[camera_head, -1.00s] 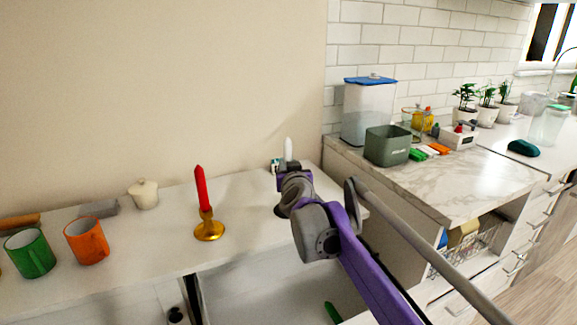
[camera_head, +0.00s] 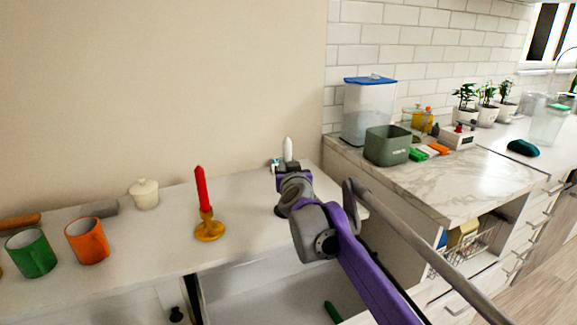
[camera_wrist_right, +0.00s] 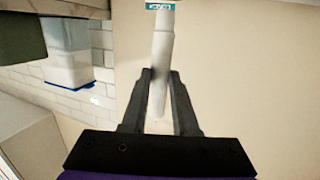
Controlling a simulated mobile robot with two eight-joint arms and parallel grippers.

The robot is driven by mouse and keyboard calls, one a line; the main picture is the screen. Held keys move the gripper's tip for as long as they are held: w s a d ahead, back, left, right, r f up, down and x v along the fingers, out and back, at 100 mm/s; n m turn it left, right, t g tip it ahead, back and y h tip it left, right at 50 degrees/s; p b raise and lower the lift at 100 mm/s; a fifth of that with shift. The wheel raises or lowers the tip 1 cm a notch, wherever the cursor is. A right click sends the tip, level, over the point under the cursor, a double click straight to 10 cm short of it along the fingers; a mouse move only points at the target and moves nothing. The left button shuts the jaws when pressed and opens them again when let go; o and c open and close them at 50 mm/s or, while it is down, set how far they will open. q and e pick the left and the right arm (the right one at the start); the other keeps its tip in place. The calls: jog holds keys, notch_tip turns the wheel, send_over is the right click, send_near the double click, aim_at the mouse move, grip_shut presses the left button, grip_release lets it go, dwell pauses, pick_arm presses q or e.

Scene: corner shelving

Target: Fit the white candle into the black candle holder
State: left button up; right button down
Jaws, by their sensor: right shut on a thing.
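The white candle (camera_head: 288,148) stands upright above the counter near the wall, just beyond my right wrist, which hides its lower part in the head view. In the right wrist view my right gripper (camera_wrist_right: 160,76) is shut on the white candle (camera_wrist_right: 161,48), one finger on each side. That view is upside down, and a teal-and-white labelled item (camera_wrist_right: 160,5) shows at the candle's far end. A small black object (camera_head: 176,315) at the bottom edge of the head view, in the lower shelving, may be the black candle holder; I cannot tell. My left gripper is not in view.
A red candle in a gold holder (camera_head: 209,229) stands left of my right arm. Orange (camera_head: 86,241) and green (camera_head: 31,253) mugs and a lidded cream pot (camera_head: 144,194) are further left. A grey-green bin (camera_head: 388,145) and a blue-lidded container (camera_head: 368,112) stand on the right counter.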

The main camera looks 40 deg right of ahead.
jog(key=shift+f, duration=1.55)
jog(key=c, duration=0.6)
grip_release()
jog(key=shift+s, duration=0.1)
jog(key=p+v, duration=0.1)
jog(key=v, duration=0.9)
jog(key=shift+s+a+p, duration=0.2)
jog(key=shift+s+p, duration=0.05)
jog(key=shift+p, duration=0.1)
